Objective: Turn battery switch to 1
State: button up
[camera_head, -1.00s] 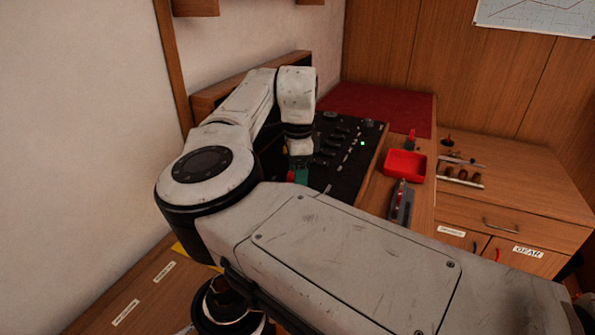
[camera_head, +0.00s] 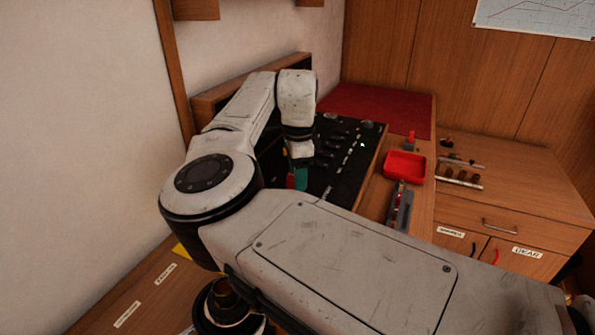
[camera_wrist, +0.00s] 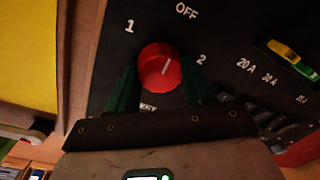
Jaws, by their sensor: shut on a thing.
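The battery switch is a round red knob (camera_wrist: 158,72) on a black panel (camera_wrist: 105,85), seen in the wrist view. Its white pointer line leans up and slightly right, toward the OFF label. Label 1 is at the knob's upper left and label 2 at its right; lettering below it is partly hidden. My gripper (camera_wrist: 162,76) has a green finger on each side of the knob and is shut on it. In the head view my gripper (camera_head: 300,178) is low over the panel's near left part, and a sliver of the red knob (camera_head: 291,181) shows beside it.
Rocker switches and a yellow-green part (camera_wrist: 290,58) are right of the knob. In the head view a red tray (camera_head: 405,166) and a grey tool holder (camera_head: 400,208) stand right of the panel. A wall (camera_head: 80,120) is close on the left.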

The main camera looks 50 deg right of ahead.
jog(key=n+p, duration=0.1)
jog(key=p, duration=0.1)
jog(key=n+p, duration=0.1)
jog(key=p, duration=0.1)
jog(key=shift+r+n, duration=0.3)
jog(key=shift+n, duration=0.1)
jog(key=n+p, duration=0.3)
jog(key=p, duration=0.1)
jog(key=shift+d+n, duration=0.1)
jog(key=shift+n, duration=0.2)
jog(key=n+p, duration=0.3)
jog(key=shift+f+y, duration=0.1)
jog(key=shift+y, duration=0.2)
jog(key=shift+w+f+n+p, duration=0.1)
jog(key=shift+f+n+p, duration=0.05)
jog(key=shift+n+p, duration=0.95)
jog(key=o, duration=1)
jog(key=shift+o, duration=0.2)
notch_tip(320, 180, up, 11)
jog(key=b, duration=0.1)
jog(key=shift+s+f, duration=0.15)
jog(key=shift+s, duration=0.15)
